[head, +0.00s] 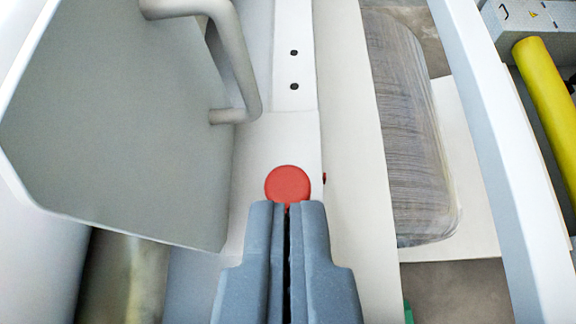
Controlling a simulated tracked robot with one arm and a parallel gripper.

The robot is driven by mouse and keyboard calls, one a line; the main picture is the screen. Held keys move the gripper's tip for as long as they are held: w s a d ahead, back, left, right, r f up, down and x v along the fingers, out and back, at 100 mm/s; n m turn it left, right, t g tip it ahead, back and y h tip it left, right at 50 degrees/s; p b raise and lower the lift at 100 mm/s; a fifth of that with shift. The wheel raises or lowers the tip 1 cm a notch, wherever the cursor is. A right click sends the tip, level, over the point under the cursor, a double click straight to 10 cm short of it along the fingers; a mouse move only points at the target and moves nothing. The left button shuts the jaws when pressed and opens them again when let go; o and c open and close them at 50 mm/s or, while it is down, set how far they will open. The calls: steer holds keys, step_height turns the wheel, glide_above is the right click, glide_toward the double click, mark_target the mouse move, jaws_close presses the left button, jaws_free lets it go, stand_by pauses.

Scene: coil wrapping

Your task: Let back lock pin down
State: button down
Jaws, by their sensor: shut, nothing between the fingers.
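The lock pin shows as a round red knob (288,184) on a white frame plate (285,140) in the middle of the head view. My gripper (287,207) is shut, its two grey fingers side by side with only a thin dark gap between them. The fingertips lie at the lower edge of the red knob and overlap it in the picture. I cannot tell whether they touch it. The knob is not between the fingers. The pin's shaft below the knob is hidden.
A grey panel (115,120) with a bent tube handle (243,60) stands to the left, close to the knob. A small red part (325,178) sits at the plate's right edge. Farther right are a wrapped grey bundle (410,130), a pale curved rail (490,130) and a yellow cylinder (548,95).

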mark_target(288, 167)
steer(key=w+f+b, duration=0.3)
steer(key=f, duration=0.3)
steer(key=shift+w, duration=0.2)
steer(key=shift+f, duration=0.1)
stand_by(0.5)
steer(key=shift+s+f+b, duration=0.1)
steer(key=shift+f+b, duration=1.45)
steer(key=shift+f, duration=0.15)
